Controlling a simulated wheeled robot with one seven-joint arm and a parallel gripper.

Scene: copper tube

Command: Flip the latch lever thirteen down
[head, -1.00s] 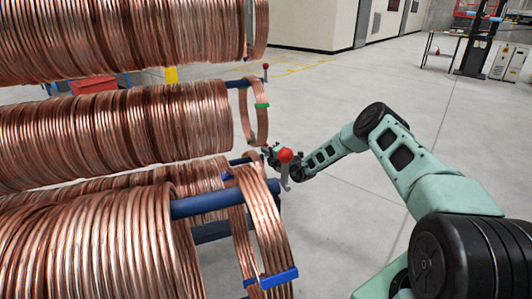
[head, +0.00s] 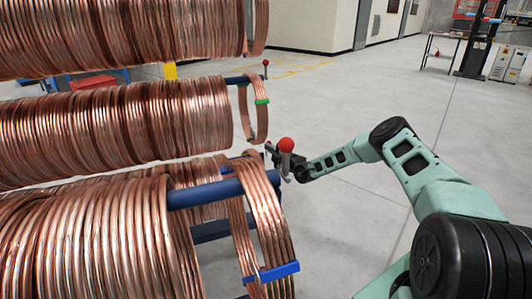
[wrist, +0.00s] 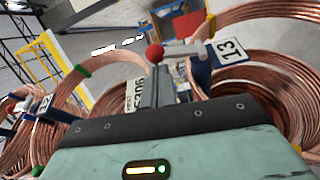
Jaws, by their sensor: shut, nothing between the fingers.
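Lever thirteen is a grey arm with a red ball knob (wrist: 155,51), beside a white tag numbered 13 (wrist: 230,50) in the wrist view. The arm runs sideways from the knob toward the tag. In the head view a red-knobbed lever (head: 286,144) stands upright at the end of the rack; its number cannot be read there. My gripper (head: 274,154) is beside and partly behind this knob. In the wrist view my gripper (wrist: 158,85) is shut and empty, its fingertips close below the knob. Whether they touch it cannot be told.
Copper tube coils (head: 110,128) hang on blue rack bars (head: 205,193) at the left, with loose end loops near my gripper. Another red-knobbed lever (head: 265,62) sits farther back. The concrete floor (head: 340,105) to the right is open.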

